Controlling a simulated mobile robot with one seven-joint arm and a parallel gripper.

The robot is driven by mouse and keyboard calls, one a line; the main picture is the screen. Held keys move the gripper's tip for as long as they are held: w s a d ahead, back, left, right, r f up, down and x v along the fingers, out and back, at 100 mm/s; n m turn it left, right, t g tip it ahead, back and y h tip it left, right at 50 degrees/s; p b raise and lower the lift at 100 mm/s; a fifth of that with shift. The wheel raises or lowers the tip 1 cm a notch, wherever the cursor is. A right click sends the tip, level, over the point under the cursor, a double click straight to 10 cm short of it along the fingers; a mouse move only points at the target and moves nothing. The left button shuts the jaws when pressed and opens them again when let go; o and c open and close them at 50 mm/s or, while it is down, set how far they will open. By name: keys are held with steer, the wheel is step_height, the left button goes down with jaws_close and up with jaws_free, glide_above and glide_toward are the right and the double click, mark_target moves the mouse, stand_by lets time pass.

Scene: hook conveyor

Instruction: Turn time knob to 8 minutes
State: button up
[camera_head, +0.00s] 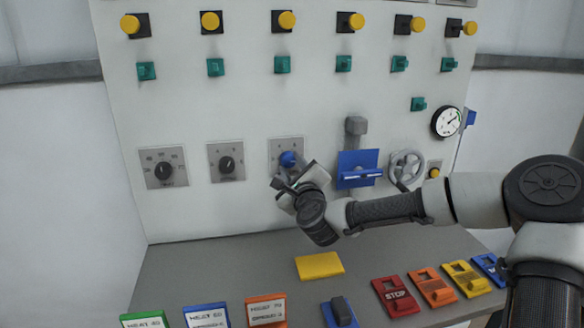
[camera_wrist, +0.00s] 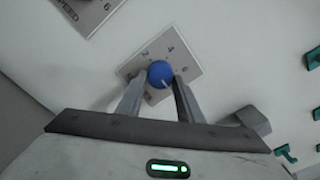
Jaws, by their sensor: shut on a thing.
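The blue knob (camera_head: 288,159) sits on a grey dial plate (camera_head: 276,145), the third from the left in the row of dials on the upright panel. In the wrist view the blue knob (camera_wrist: 160,74) shows a pale pointer line toward its lower side, on a grey plate (camera_wrist: 174,54) with digits around it. My gripper (camera_wrist: 158,78) has one finger on each side of the knob and is shut on it. In the head view my gripper (camera_head: 284,172) covers the lower part of this dial. The plate's label is hidden there, and I cannot tell the exact setting.
Two black-knob dials (camera_head: 226,163) (camera_head: 163,170) are to the left. A blue lever plate (camera_head: 357,169) and a grey handwheel (camera_head: 406,168) are close on the right. Yellow buttons and green switches (camera_head: 282,64) are above. The desk below holds coloured blocks and a yellow plate (camera_head: 319,265).

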steer(key=o, duration=1.1)
steer(key=shift+c, duration=0.2)
steer(key=shift+s, duration=0.1)
steer(key=p+v, duration=0.1)
steer(key=v, duration=1.6)
steer(key=shift+s, duration=0.1)
